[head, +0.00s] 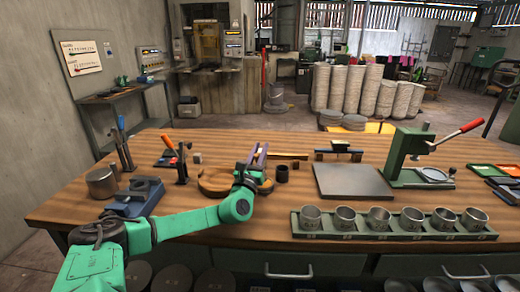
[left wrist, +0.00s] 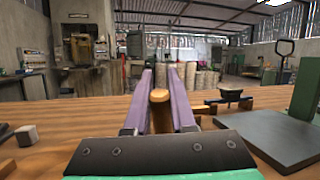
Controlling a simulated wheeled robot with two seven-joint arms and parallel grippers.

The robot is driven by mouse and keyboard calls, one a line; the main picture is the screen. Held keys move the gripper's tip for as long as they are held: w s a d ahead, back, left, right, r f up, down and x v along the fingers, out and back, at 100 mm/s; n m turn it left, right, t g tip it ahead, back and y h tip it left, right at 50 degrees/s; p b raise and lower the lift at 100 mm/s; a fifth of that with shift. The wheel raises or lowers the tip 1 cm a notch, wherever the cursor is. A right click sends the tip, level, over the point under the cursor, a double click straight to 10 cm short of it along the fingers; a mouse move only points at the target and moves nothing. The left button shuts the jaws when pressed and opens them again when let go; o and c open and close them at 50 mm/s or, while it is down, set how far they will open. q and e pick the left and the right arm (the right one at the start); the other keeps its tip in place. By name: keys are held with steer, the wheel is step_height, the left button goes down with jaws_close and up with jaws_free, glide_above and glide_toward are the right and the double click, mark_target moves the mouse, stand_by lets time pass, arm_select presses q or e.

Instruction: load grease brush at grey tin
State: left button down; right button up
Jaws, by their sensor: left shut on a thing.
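A plain grey tin (head: 102,182) stands upright at the left end of the wooden bench. My left gripper (head: 258,155) is over the middle of the bench, well to the right of the tin. Its purple fingers are shut on a wooden handle (left wrist: 160,96), which I take to be the grease brush's; its rounded end shows between the fingers in the left wrist view. The bristles cannot be made out. My right gripper is not in view.
A blue fixture (head: 136,197) and upright handled tools (head: 181,160) stand between tin and gripper. A grey plate (head: 350,181), green press (head: 408,157) and cup rack (head: 300,234) fill the right.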

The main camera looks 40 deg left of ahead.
arm_select(q)
steer(key=shift+s+r, duration=0.1)
steer(key=shift+r, duration=0.05)
steer(key=shift+f+b, duration=0.6)
steer(key=shift+f, duration=0.1)
stand_by(0.7)
stand_by(0.5)
step_height(320, 180, up, 7)
steer(key=p, duration=0.5)
stand_by(0.4)
stand_by(0.4)
